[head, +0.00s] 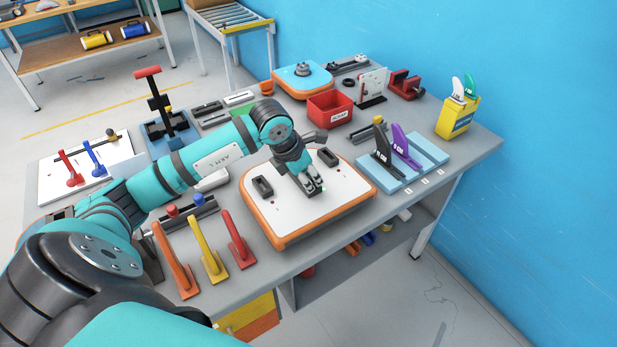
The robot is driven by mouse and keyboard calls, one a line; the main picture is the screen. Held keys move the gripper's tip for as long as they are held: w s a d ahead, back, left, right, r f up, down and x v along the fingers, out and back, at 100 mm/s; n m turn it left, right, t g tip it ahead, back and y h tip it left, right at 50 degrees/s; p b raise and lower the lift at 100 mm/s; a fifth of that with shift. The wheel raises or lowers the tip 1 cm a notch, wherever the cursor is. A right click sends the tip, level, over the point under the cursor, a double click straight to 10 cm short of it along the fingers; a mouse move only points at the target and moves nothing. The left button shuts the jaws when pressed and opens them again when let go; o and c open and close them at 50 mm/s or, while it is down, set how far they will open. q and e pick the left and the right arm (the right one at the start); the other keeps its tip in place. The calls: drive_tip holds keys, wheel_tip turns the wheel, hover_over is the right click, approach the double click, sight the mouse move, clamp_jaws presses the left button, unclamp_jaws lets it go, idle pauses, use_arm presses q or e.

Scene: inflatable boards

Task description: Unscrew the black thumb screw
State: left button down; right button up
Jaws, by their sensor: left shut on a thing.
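A white board (335,208) with an orange rim lies on the grey workbench, with two black blocks on its top. My left gripper (314,188) comes in from the left and points down at the middle of this board. Its fingers are shut on a small dark thing, most likely the black thumb screw, which the fingers mostly hide. I cannot tell whether it touches the board. My right gripper is not in view.
Red, yellow and orange levers (208,250) stand at the front left of the workbench (330,250). Black and purple fins (400,150) stand on a light blue block to the right. A red bin (330,111) stands behind the board. A yellow box (457,120) stands at the right end.

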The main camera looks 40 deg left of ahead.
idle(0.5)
use_arm(q)
drive_tip(key=n, duration=0.1)
drive_tip(key=n+y, duration=0.1)
drive_tip(key=n, duration=0.1)
drive_tip(key=shift+s+d+t, duration=0.1)
drive_tip(key=shift+d+t, duration=0.1)
drive_tip(key=shift+t, duration=0.1)
drive_tip(key=shift+n, duration=0.3)
drive_tip(key=n+y, duration=0.1)
drive_tip(key=n, duration=0.2)
drive_tip(key=shift+d+y, duration=0.15)
drive_tip(key=shift+y, duration=0.25)
drive_tip(key=shift+d+n+y+b, duration=0.15)
drive_tip(key=shift+n+y+b, duration=0.15)
drive_tip(key=shift+n, duration=0.7)
drive_tip(key=shift+n+g+y, duration=0.3)
drive_tip(key=shift+n+g, duration=0.1)
drive_tip(key=shift+n, duration=0.4)
